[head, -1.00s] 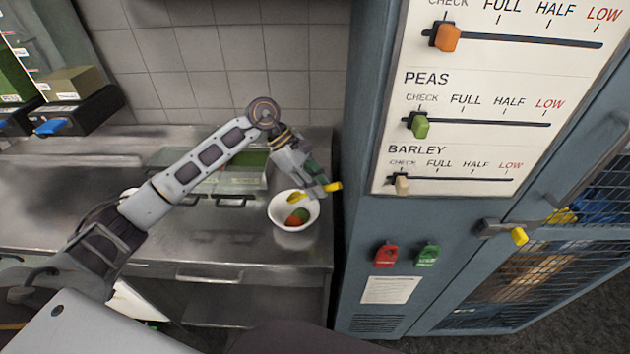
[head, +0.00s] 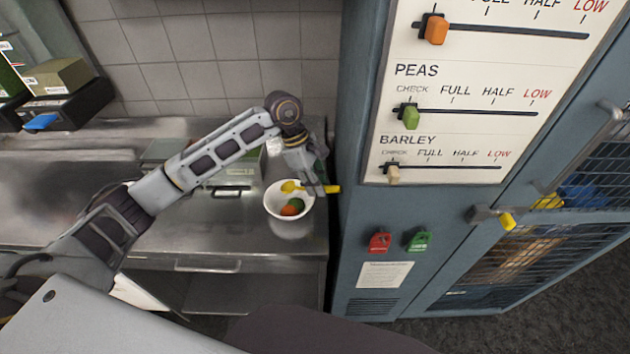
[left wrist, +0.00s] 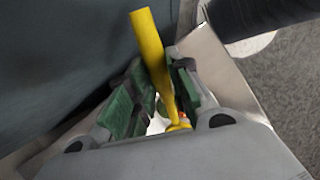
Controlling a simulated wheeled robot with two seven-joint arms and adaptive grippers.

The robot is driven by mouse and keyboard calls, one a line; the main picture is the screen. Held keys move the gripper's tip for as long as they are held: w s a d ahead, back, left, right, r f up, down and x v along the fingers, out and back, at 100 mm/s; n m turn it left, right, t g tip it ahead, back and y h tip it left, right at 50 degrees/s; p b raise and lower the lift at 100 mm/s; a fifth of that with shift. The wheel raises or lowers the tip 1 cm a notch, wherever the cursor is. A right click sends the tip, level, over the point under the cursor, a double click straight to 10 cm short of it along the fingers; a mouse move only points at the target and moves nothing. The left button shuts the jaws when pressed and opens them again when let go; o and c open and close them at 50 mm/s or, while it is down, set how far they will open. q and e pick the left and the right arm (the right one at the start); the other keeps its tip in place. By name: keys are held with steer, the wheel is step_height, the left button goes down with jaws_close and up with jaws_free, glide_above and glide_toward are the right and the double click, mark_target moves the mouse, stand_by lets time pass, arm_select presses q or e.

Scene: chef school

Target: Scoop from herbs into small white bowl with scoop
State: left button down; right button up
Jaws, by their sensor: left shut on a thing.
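The small white bowl (head: 272,208) stands on the steel counter near its right end, with orange-red and green pieces inside. My left gripper (head: 313,188) is over the right rim of the bowl, shut on the yellow scoop (head: 289,187). The scoop's head is over the bowl's inside and its handle end sticks out to the right of the fingers. In the left wrist view the yellow handle (left wrist: 150,48) runs between the green finger pads. What the scoop's head holds is too small to tell. The herbs cannot be made out. My right gripper is not in view.
A blue cabinet with a slider panel (head: 480,120) stands close to the right of the bowl and gripper. A green-and-steel container (head: 240,178) sits behind my left forearm. The counter (head: 60,210) is clear at the left.

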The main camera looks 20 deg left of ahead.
arm_select(q)
steer(key=shift+d+f+y, duration=0.35)
steer(key=shift+f+y, duration=0.2)
steer(key=shift+y, duration=0.15)
steer(key=shift+r, duration=1.1)
steer(key=shift+r+p, duration=0.7)
steer(key=shift+r, duration=0.55)
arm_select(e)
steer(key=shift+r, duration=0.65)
arm_select(q)
steer(key=shift+r, duration=0.1)
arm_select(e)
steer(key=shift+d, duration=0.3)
